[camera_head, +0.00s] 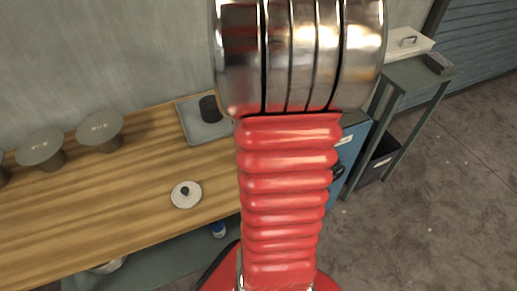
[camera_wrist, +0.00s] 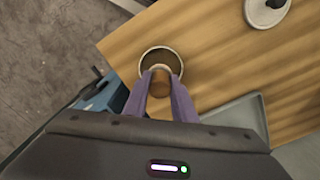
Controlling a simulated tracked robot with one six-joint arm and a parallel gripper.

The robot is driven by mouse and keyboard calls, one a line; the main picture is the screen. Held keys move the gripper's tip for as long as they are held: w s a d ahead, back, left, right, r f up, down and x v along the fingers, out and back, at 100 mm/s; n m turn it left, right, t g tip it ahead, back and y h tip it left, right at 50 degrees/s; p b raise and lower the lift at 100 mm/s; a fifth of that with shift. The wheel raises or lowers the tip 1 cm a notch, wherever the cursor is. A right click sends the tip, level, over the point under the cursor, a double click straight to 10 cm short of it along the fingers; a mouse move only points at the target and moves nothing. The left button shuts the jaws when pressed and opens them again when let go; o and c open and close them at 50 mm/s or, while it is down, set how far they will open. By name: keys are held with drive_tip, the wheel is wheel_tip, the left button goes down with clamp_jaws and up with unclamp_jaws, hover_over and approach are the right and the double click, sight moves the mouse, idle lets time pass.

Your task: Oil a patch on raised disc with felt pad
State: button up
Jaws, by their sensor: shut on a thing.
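My gripper (camera_wrist: 161,74) shows in the wrist view, its two purple fingers shut on a small tan-brown piece (camera_wrist: 159,88), seemingly the felt pad. Just beyond the fingertips is a round bowl-like vessel (camera_wrist: 146,56) with a pale rim and dark brown inside. I cannot tell whether the held piece touches it. In the head view my arm hides the gripper and this vessel. Two grey raised discs on short stems, one nearer (camera_head: 100,129) and one farther left (camera_head: 40,145), stand on the bench with small pale markings on top. Another is cut off at the left edge.
A grey tray (camera_head: 188,129) with a black cylinder (camera_head: 210,108) is at the bench's back. A white round plate with a dark knob (camera_head: 180,200) lies near the front edge. A blue cabinet (camera_head: 352,137) and a grey-green stand (camera_head: 400,77) are right. Wooden bench (camera_head: 120,190) is clear between.

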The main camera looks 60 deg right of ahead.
drive_tip(key=shift+r, duration=1.65)
drive_tip(key=w+a+f+n, duration=0.1)
drive_tip(key=w+a+n, duration=0.4)
drive_tip(key=w, duration=0.5)
drive_tip(key=w+a+n, duration=0.2)
drive_tip(key=w+a, duration=0.5)
drive_tip(key=w, duration=0.2)
drive_tip(key=w+a+f+n, duration=0.1)
drive_tip(key=w+a+n, duration=0.2)
drive_tip(key=a, duration=0.6)
drive_tip(key=w+a+f+n, duration=0.1)
drive_tip(key=w+a+n, duration=0.2)
drive_tip(key=w+a, duration=0.5)
drive_tip(key=shift+a+f+n, duration=0.15)
drive_tip(key=shift+a+n, duration=0.25)
drive_tip(key=shift+a, duration=0.3)
drive_tip(key=shift+s, duration=0.15)
